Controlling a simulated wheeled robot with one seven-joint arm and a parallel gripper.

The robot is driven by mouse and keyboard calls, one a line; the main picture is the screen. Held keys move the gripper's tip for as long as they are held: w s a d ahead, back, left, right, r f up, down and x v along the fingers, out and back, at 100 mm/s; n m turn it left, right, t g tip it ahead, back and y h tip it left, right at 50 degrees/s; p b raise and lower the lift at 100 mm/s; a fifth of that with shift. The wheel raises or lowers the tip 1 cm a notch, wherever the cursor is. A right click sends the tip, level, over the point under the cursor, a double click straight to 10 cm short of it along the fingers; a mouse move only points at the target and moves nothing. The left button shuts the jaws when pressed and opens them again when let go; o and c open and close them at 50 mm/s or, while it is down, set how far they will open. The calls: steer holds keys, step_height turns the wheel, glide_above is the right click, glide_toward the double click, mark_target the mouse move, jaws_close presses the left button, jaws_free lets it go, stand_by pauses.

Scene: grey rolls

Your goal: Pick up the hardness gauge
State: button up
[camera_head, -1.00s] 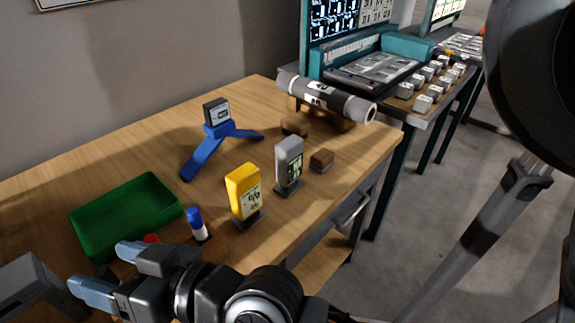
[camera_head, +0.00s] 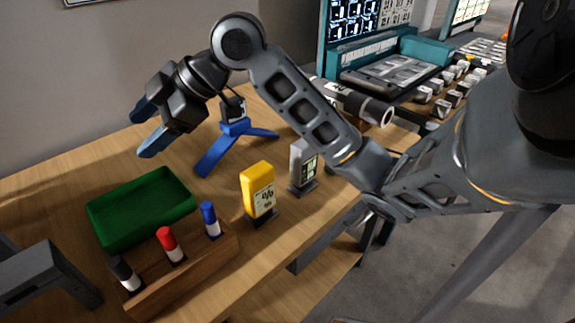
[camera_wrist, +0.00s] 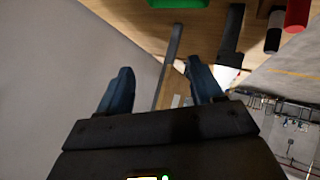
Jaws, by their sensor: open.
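No readable label marks the hardness gauge. In the head view, a grey hand-held meter (camera_head: 303,163) with a display stands upright on a dark base, partly behind my forearm. A yellow meter (camera_head: 258,189) with a % sign stands left of it. A blue three-legged device (camera_head: 234,137) with a dark display box stands behind them. I cannot tell for certain which is the gauge. My gripper (camera_head: 145,128) is open and empty, raised at the left above the table and apart from all three. Its blue fingertips also show spread in the wrist view (camera_wrist: 160,88).
A green tray (camera_head: 100,212) and a wooden rack (camera_head: 190,268) with black, red and blue markers occupy the table's front left. A grey roll (camera_head: 362,105) lies at the back right, partly hidden by my arm. A console (camera_head: 392,70) stands beyond.

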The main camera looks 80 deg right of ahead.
steer(key=s+d+f+n+g+h, duration=0.1)
steer(key=s+d+f+g+h, duration=0.3)
steer(key=s+d, duration=0.75)
steer(key=g, duration=0.6)
glide_above(304, 153)
steer(key=d, duration=0.3)
steer(key=shift+w+f, duration=0.2)
steer(key=shift+f, duration=0.3)
steer(key=shift+w+f, duration=0.15)
steer(key=shift+f, duration=0.35)
steer(key=shift+s+f, duration=0.1)
steer(key=shift+f, duration=0.25)
steer(key=shift+s+a+f, duration=0.1)
steer(key=shift+a+f, duration=0.05)
steer(key=shift+f, duration=3.3)
steer(key=shift+c, duration=0.5)
jaws_close()
steer(key=shift+r, duration=0.15)
